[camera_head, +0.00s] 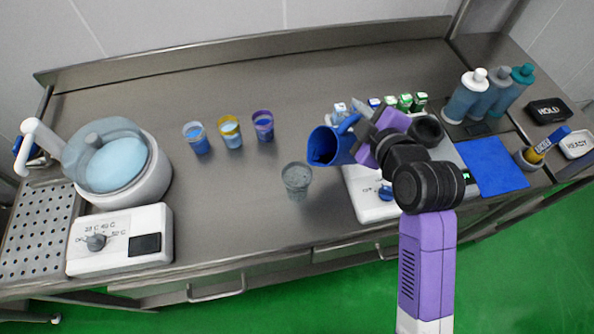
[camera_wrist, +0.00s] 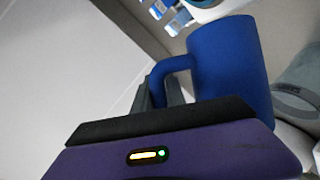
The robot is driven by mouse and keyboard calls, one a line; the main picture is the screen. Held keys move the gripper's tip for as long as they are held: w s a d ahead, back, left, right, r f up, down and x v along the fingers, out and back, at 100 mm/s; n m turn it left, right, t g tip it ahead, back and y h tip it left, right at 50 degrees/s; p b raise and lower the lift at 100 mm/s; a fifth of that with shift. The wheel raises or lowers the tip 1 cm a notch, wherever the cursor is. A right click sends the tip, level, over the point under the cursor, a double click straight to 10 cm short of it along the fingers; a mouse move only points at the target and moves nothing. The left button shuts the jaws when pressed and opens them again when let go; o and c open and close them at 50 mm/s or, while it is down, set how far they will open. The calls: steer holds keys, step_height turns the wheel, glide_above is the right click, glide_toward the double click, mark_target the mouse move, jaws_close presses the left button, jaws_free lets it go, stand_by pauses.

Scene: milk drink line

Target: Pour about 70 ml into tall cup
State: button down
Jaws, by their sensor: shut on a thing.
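My gripper (camera_head: 360,138) is shut on the handle of a blue jug (camera_head: 325,148) and holds it above the counter. The jug is tilted, its dark open mouth facing left. A grey translucent cup (camera_head: 297,182) stands upright on the counter, below and slightly left of the jug; I take it to be the tall cup. Its fill level is not clear. In the wrist view the jug (camera_wrist: 230,65) fills the upper right, its handle between my fingers (camera_wrist: 170,95). No stream of liquid shows. The inside of the jug is too dark to read.
Several smaller cups (camera_head: 231,133) stand left of centre. A white lidded machine (camera_head: 120,165) with a control box (camera_head: 120,240) is at the left. A white appliance (camera_head: 370,200) is under my arm. Bottles (camera_head: 490,95) and a blue mat (camera_head: 490,165) are at the right.

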steer(key=shift+s+a+r+n, duration=0.1)
steer(key=shift+a+r+n, duration=0.15)
steer(key=shift+r, duration=0.25)
steer(key=shift+s+a+r, duration=0.15)
steer(key=shift+a, duration=0.05)
stand_by(0.5)
steer(key=shift+s+a+r+n+t+h, duration=0.25)
steer(key=shift+a+r+n+t+h, duration=0.15)
steer(key=shift+r+n+t, duration=0.15)
stand_by(1.5)
steer(key=f, duration=0.1)
steer(key=w+d+f+m+g+y, duration=0.1)
steer(key=d+f+m, duration=0.1)
steer(key=f, duration=0.1)
steer(key=shift+w+g, duration=0.15)
steer(key=shift+g, duration=0.2)
steer(key=shift+f+m, duration=0.15)
steer(key=shift+m, duration=0.15)
steer(key=shift+w+d+f+m+g+y+b, duration=0.15)
steer(key=shift+d+f+m+y+b, duration=0.15)
steer(key=shift+f, duration=0.2)
steer(key=shift+w+d+f+m+g+y+b, duration=0.1)
steer(key=shift+d+f+m+g+y+b, duration=0.1)
steer(key=shift+f+b, duration=0.2)
